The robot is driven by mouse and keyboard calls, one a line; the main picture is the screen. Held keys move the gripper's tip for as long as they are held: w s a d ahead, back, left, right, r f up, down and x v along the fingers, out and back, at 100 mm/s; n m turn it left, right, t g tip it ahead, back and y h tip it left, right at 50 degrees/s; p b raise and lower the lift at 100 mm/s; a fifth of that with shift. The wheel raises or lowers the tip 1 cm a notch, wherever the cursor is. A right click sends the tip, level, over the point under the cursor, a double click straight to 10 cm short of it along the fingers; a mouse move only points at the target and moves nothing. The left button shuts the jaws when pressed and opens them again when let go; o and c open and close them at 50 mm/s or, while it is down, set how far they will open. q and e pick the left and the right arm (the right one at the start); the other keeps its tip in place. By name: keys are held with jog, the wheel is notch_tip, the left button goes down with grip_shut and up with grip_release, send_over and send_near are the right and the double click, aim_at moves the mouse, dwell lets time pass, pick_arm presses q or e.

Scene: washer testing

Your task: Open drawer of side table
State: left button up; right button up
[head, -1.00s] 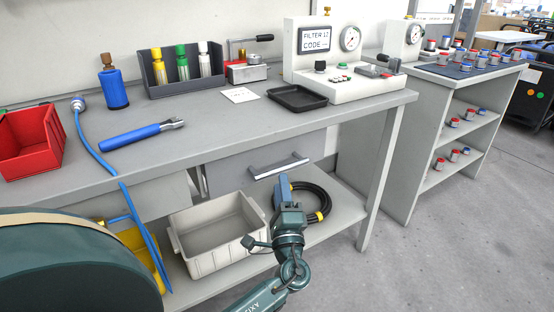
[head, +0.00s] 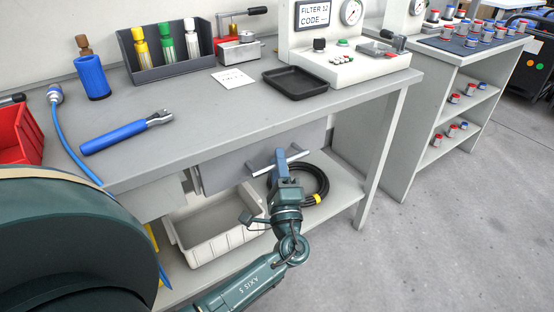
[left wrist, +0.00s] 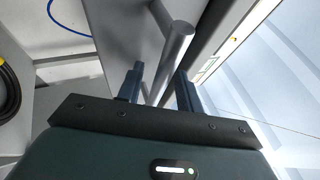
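The side table's drawer front (head: 228,167) is a plain grey panel under the grey worktop. Its silver bar handle (head: 298,156) runs across the front. My left gripper (head: 281,164) is at the middle of this handle, in front of the drawer. In the left wrist view the handle bar (left wrist: 175,50) passes between the two fingers of the left gripper (left wrist: 158,90). The fingers are apart, with gaps visible beside the bar. The drawer looks closed or nearly so; its inside is not visible. My right gripper is not in view.
An off-white bin (head: 218,235) and a black coiled hose (head: 318,183) lie on the shelf below the drawer. The worktop holds a blue wrench (head: 125,134), a black tray (head: 296,83) and a dark bottle holder (head: 170,72). Open floor lies front right.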

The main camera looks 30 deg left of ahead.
pick_arm(q)
jog(key=shift+c, duration=0.3)
grip_shut()
dwell(0.3)
